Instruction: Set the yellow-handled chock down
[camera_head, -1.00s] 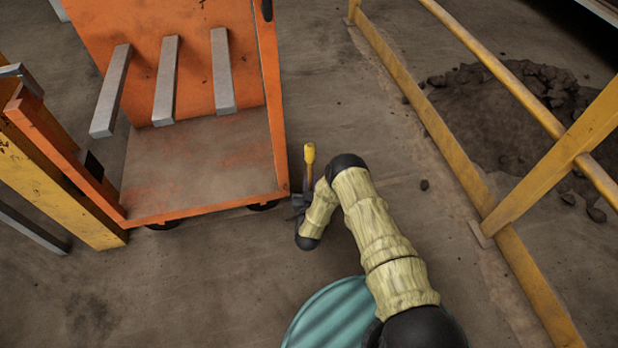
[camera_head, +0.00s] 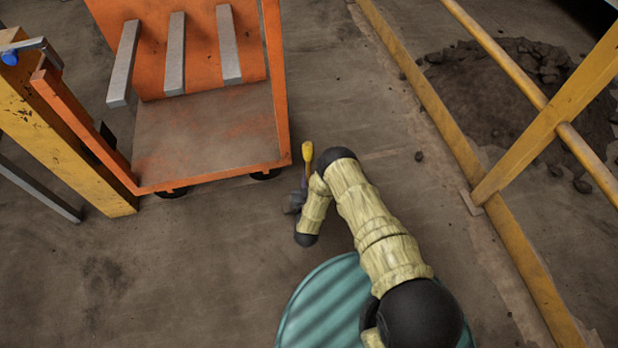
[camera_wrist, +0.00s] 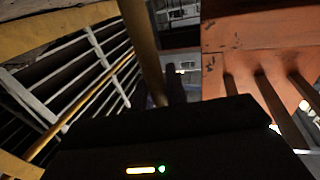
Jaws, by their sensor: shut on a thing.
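The chock shows as a yellow handle (camera_head: 307,155) standing up near the middle of the head view. Its lower part is dark and mostly hidden by my arm and gripper. My gripper (camera_head: 297,198) is a dark shape at the end of my sleeved arm, shut on the chock. The chock is just off the front right corner of the orange cart (camera_head: 215,183). I cannot tell whether its base touches the floor. In the wrist view my dark gripper body (camera_wrist: 165,140) fills the bottom, and the chock cannot be clearly made out.
The cart has grey bars on its orange back panel. A yellow post (camera_head: 60,140) stands at the left. A yellow railing (camera_head: 520,250) runs along the right, with a rubble heap (camera_head: 510,90) behind it. A teal ribbed drum-like top (camera_head: 320,305) is at the bottom. Bare floor lies left of it.

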